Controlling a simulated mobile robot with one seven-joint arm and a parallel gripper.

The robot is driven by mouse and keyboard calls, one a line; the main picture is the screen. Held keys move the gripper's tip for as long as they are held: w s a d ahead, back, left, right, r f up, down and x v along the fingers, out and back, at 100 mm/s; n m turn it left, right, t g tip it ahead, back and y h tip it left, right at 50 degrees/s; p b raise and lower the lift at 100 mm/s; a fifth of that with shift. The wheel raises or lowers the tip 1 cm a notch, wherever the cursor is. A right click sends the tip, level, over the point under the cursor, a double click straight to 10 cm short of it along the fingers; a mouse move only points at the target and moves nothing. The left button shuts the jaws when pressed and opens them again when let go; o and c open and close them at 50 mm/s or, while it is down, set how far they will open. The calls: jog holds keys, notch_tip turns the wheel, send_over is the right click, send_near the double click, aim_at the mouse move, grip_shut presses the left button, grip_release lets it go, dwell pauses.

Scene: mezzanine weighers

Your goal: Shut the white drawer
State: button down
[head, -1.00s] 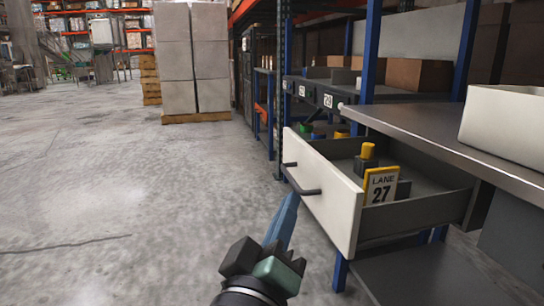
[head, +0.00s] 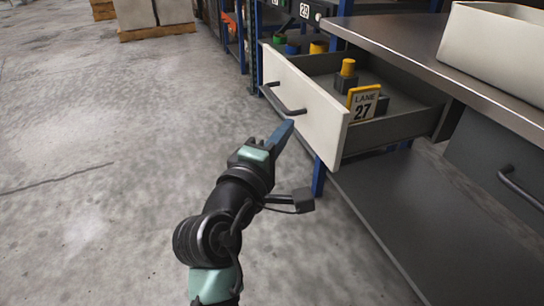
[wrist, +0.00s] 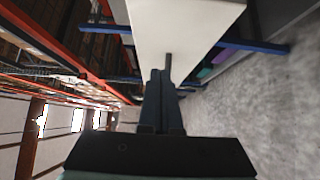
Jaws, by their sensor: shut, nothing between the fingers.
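The white drawer (head: 305,108) is pulled well out from under the grey counter in the head view. Its front is white with a dark bar handle (head: 284,101). In the wrist view the shut fingers (wrist: 162,85) point at the white drawer front (wrist: 185,28), with part of the dark handle just beyond the tips. I cannot tell whether the fingertips touch the front.
A white bin (head: 492,50) stands on the counter (head: 400,48). A second, dark drawer (head: 490,165) is at right, above a low dark shelf (head: 400,215). Open concrete floor lies left.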

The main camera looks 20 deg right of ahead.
aim_at(315, 112)
jog(key=d+b, duration=0.1)
jog(key=d, duration=0.1)
jog(key=w+d, duration=0.1)
jog(key=d, duration=0.1)
jog(key=shift+w+f+b, duration=0.1)
jog(key=shift+b, duration=0.3)
jog(key=shift+d, duration=0.45)
